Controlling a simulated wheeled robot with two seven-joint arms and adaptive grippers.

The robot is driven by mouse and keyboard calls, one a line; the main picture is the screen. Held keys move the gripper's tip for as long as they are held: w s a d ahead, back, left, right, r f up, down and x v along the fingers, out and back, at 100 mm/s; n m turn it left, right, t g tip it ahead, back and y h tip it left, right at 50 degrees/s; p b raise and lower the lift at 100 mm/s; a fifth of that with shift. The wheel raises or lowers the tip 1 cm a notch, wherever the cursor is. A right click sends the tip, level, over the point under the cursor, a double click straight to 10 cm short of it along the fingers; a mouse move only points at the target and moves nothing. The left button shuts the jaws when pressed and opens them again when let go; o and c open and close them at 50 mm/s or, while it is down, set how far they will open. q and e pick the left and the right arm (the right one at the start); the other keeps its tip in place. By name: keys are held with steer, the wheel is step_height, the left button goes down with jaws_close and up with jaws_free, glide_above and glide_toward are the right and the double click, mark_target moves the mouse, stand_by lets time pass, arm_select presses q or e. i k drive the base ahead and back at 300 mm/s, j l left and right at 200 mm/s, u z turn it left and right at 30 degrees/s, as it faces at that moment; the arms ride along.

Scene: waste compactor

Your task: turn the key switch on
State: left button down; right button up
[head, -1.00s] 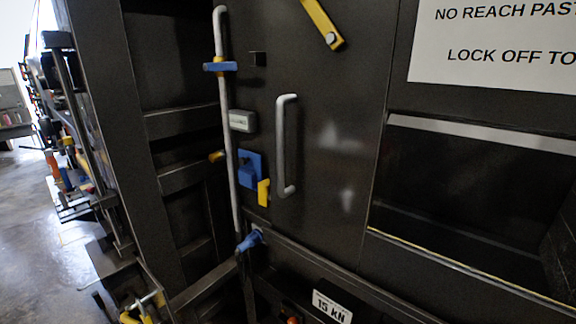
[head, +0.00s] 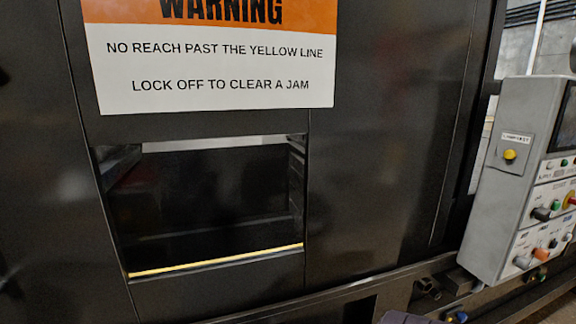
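A pale grey control box (head: 512,205) stands at the right, partly cut off by the picture's right edge. It carries a yellow button (head: 509,155) under a small label, a dark screen (head: 568,120), and several small knobs and buttons. Among these are a dark knob (head: 541,213), an orange knob (head: 540,254) and a grey knob (head: 522,262). The labels are too small to read, so I cannot tell which control is the key switch or how it is set. Neither of my grippers is in view.
The dark compactor front (head: 380,170) fills the middle. It has an open hatch with a yellow line (head: 215,260) on its lower edge, under a warning sign (head: 210,65). A dark rail (head: 340,295) runs below, with small fittings (head: 428,289) near the box.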

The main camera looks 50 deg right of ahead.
mark_target(544, 215)
steer(key=z, duration=3.45)
